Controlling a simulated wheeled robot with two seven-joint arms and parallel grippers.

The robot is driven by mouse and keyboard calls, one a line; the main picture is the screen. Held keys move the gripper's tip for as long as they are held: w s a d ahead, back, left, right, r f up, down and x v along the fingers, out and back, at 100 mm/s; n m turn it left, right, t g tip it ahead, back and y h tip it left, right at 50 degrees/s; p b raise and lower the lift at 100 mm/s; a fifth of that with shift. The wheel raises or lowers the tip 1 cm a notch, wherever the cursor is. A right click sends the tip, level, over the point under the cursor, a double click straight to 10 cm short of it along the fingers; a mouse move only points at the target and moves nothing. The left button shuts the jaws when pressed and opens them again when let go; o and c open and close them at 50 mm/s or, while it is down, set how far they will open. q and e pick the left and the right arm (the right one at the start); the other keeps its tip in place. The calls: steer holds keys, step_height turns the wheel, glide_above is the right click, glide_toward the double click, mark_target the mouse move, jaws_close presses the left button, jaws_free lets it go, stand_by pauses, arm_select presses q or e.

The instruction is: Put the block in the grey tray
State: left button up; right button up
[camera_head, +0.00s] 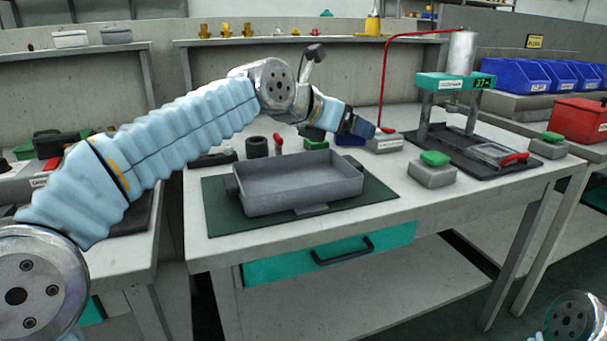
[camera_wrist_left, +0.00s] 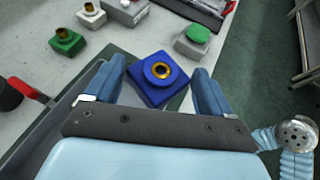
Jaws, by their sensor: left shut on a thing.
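The grey tray (camera_head: 285,205) is an open rectangular box on a dark green mat on the bench. A blue block (camera_wrist_left: 158,80) with a brass ring in its top lies between the fingers of my left gripper (camera_wrist_left: 155,88), which is shut on it. In the head view my left gripper (camera_head: 362,128) is behind the tray, toward its far right corner. The blue block (camera_head: 350,138) is partly hidden there by the gripper. I cannot tell whether it touches the bench. My right gripper is out of view.
A green block (camera_wrist_left: 67,41) and a white block (camera_wrist_left: 91,13), both with brass tops, stand nearby. A grey box with a green top (camera_head: 432,172) is right of the tray. A press (camera_head: 455,85) stands behind it. Black and red-handled items (camera_head: 258,147) sit behind the tray.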

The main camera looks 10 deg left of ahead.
arm_select(q)
steer(key=b, duration=0.3)
glide_above(304, 185)
steer(key=f, duration=0.6)
steer(key=shift+s+d+f, duration=0.1)
steer(key=shift+d+f, duration=0.15)
steer(key=shift+f, duration=0.1)
steer(key=f, duration=0.1)
steer(key=f+b, duration=0.1)
steer(key=f, duration=0.1)
steer(key=shift+a+f+b, duration=0.25)
steer(key=shift+f+b, duration=0.05)
steer(key=shift+f, duration=0.05)
steer(key=o, duration=1.1)
